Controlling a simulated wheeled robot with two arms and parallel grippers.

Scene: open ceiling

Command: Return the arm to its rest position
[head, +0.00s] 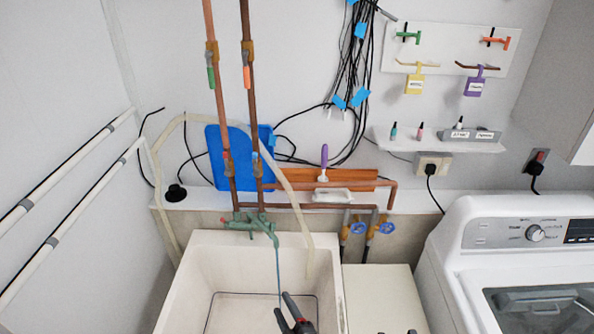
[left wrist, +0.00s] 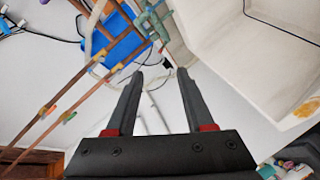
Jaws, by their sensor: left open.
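My left gripper (head: 292,312) shows at the bottom middle of the head view, in front of the white sink's basin. Its dark fingers with red parts point up and toward the back. In the left wrist view the two fingers of the left gripper (left wrist: 160,76) are spread apart with nothing between them. The sink (head: 190,262) lies around and below the gripper in the head view and shows at the upper right of the left wrist view (left wrist: 222,40). My right gripper is in neither view.
Copper pipes (head: 250,120) run down the wall to a green tap (head: 250,222) with a hanging blue-grey strand. A blue panel (head: 225,158) stands behind. A washing machine (head: 455,262) is at the right, white wall pipes (head: 75,190) at the left.

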